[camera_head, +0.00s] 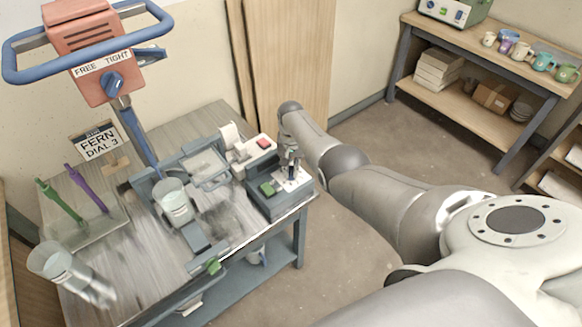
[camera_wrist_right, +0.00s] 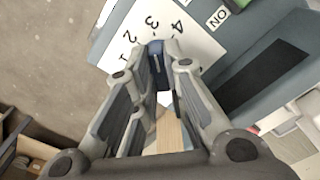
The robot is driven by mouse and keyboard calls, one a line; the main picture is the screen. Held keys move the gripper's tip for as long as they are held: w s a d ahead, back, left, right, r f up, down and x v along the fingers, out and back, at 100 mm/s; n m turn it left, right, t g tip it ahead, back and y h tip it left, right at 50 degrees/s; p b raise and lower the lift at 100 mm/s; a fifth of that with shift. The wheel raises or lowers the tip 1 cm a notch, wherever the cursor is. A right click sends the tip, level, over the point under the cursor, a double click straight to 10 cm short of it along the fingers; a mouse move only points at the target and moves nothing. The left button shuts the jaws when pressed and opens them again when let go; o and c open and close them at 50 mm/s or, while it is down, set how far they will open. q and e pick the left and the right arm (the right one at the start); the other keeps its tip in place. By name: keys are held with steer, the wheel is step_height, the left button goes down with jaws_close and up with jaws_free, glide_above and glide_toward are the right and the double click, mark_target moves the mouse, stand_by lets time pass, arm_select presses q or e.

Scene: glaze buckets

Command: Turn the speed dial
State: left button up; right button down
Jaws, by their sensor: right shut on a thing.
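The speed dial (camera_wrist_right: 155,56) is a dark blue knob between my right fingertips in the right wrist view. It stands by a white scale plate (camera_wrist_right: 165,28) with the numbers 1 to 4. In the head view the plate (camera_head: 298,183) lies on a grey control box (camera_head: 285,203), and my right gripper (camera_head: 290,168) is over it, hiding the dial. My right gripper (camera_wrist_right: 158,75) is shut on the dial. Which number the dial points to cannot be told. A card (camera_head: 99,143) reads FERN DIAL 3. My left gripper is not in view.
The orange mixer head (camera_head: 88,50) rises at the left above a bucket (camera_head: 173,200). Another bucket (camera_head: 49,260) is at the table's left.

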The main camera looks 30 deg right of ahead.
mark_target(291, 170)
steer(key=c, duration=1.5)
jaws_free()
step_height(291, 170, up, 12)
steer(key=shift+r, duration=0.1)
